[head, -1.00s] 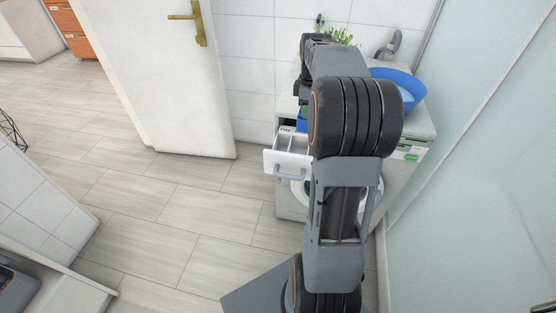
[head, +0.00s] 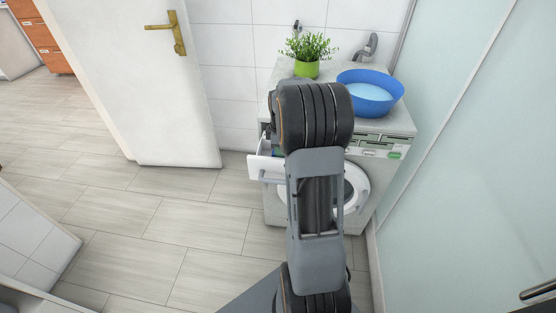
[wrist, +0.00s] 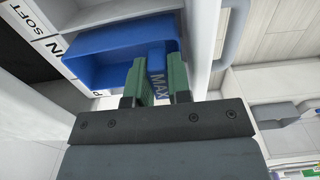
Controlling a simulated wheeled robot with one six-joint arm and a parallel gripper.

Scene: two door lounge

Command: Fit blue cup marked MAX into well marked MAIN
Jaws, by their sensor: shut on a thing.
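In the wrist view my gripper (wrist: 158,78) has its green fingers shut on the upright tab, lettered MAX, of the blue cup (wrist: 105,48). The cup is an open-topped box. It is at the open white drawer (wrist: 205,45), beside the edge labels. One label reads SOFT, one ends in N (wrist: 52,46), and a P shows by the cup's lower corner. The well by the N label is largely hidden by the cup; I cannot tell how deep the cup sits. In the head view my arm hides the gripper and cup; the drawer front (head: 266,168) shows left of it.
The drawer belongs to a washing machine (head: 385,140) with a round door (head: 355,190). A blue basin of water (head: 370,100) and a potted plant (head: 307,55) stand on top. A white door (head: 130,90) stands left, a glass panel (head: 470,150) right. Floor is clear at left.

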